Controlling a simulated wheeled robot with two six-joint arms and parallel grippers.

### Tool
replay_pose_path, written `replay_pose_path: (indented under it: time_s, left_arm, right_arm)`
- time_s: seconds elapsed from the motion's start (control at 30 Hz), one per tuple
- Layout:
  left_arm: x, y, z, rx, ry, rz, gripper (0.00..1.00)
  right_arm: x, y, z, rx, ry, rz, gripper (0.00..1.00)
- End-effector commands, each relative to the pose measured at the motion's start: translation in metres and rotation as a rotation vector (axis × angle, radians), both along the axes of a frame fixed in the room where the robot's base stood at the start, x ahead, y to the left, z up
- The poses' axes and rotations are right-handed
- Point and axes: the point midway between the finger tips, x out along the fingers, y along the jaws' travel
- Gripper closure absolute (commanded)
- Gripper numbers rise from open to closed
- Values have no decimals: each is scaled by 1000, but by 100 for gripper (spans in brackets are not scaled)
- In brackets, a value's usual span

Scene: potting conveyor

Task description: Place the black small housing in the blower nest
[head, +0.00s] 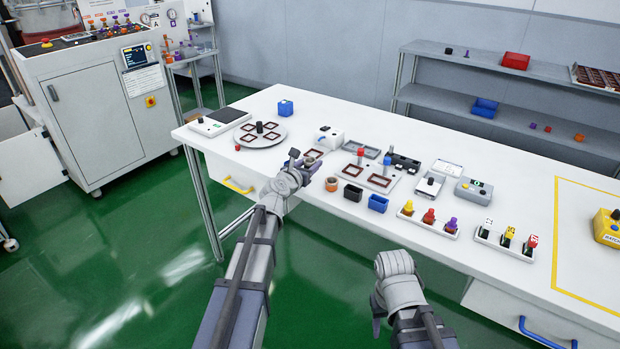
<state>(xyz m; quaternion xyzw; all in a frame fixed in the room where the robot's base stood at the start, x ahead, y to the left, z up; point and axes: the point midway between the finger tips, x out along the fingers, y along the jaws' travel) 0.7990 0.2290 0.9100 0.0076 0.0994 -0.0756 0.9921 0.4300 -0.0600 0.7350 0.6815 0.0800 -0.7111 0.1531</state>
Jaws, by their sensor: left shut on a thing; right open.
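My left gripper (305,163) is over the table beside the blower nest (313,153), a small brown-rimmed square in front of the white blower unit (329,137). It is shut on a small dark thing, mostly hidden by the fingers; it fits the black small housing, but its outline is not clear. I cannot tell whether it touches the nest. Another black open box (352,192) stands at the table's front edge, between an orange part (332,184) and a blue open box (377,203). My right gripper (378,312) is open and empty, low in front of the table.
A two-nest fixture (368,178) stands right of the blower. Coloured parts in trays (428,222) line the front right edge. The table's back strip is clear.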

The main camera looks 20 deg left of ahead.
Motion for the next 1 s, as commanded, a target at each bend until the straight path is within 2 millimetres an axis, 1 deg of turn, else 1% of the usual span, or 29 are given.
replay_pose_path:
  time_s: [0.03,0.23,0.3,0.57,0.73,0.77,1.0]
  left_arm:
    - [0,0,-12,0,0,0,100]
    - [0,0,-38,0,0,0,100]
    - [0,0,-41,0,0,0,100]
    - [0,0,-38,0,0,0,100]
    - [0,0,-44,0,0,0,100]
    - [0,0,-44,0,0,0,52]
    - [0,0,-42,0,0,0,25]
  right_arm:
    - [0,0,-12,0,0,0,50]
    - [0,0,-38,0,0,0,50]
    - [0,0,-41,0,0,0,50]
    - [0,0,-38,0,0,0,50]
    - [0,0,-44,0,0,0,50]
    - [0,0,-44,0,0,0,50]
    - [0,0,-42,0,0,0,50]
